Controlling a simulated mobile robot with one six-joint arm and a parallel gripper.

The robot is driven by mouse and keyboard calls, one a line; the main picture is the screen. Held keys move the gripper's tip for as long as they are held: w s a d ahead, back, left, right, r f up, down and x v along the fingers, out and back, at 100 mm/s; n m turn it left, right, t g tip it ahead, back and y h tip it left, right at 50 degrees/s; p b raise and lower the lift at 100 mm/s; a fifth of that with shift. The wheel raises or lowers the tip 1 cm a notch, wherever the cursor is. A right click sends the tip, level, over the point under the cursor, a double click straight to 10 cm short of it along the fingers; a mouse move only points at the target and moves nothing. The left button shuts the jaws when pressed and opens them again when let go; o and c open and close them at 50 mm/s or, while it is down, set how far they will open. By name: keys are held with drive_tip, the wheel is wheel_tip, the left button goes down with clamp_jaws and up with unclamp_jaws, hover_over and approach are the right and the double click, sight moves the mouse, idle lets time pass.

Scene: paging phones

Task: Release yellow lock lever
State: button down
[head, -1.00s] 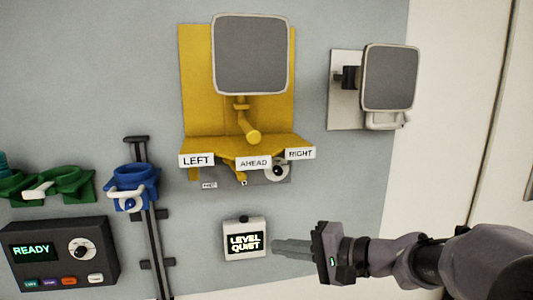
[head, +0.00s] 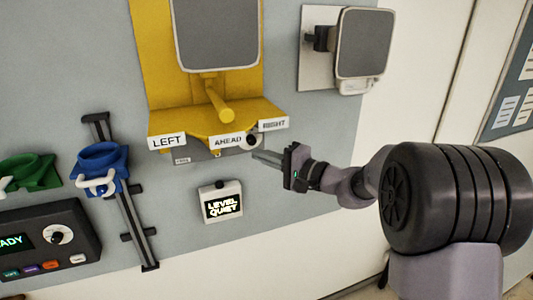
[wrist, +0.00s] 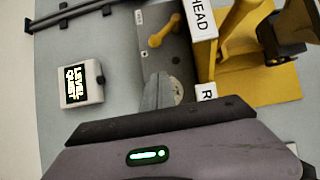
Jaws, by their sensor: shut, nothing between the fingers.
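The yellow lock lever (wrist: 163,31) shows in the wrist view on a grey plate (wrist: 150,55), beside the yellow bracket (wrist: 255,85). In the head view it is mostly hidden below the AHEAD label (head: 229,142). My gripper (head: 262,157) is shut and empty, just below and right of the bracket's underside. In the wrist view its fingertips (wrist: 160,82) point toward the plate, short of the lever and apart from it. They partly cover a pale round dial (wrist: 178,92), which also shows in the head view (head: 254,140).
A LEVEL QUIET display box (head: 221,202) is on the wall below the bracket. A grey-faced speaker (head: 216,35) is above it, another (head: 363,43) to the right. A blue holder (head: 100,160) on a black rail and a control box (head: 45,245) are at left.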

sight(207, 141)
drive_tip(key=w+a+p, duration=0.1)
drive_tip(key=a, duration=0.1)
drive_tip(key=w+a+p, duration=0.1)
drive_tip(key=a, duration=0.2)
drive_tip(key=w+a, duration=0.1)
drive_tip(key=a, duration=0.1)
drive_tip(key=shift+a+f+p, duration=0.1)
drive_tip(key=shift+a+p, duration=0.2)
drive_tip(key=shift+p, duration=0.1)
drive_tip(key=shift+s, duration=0.1)
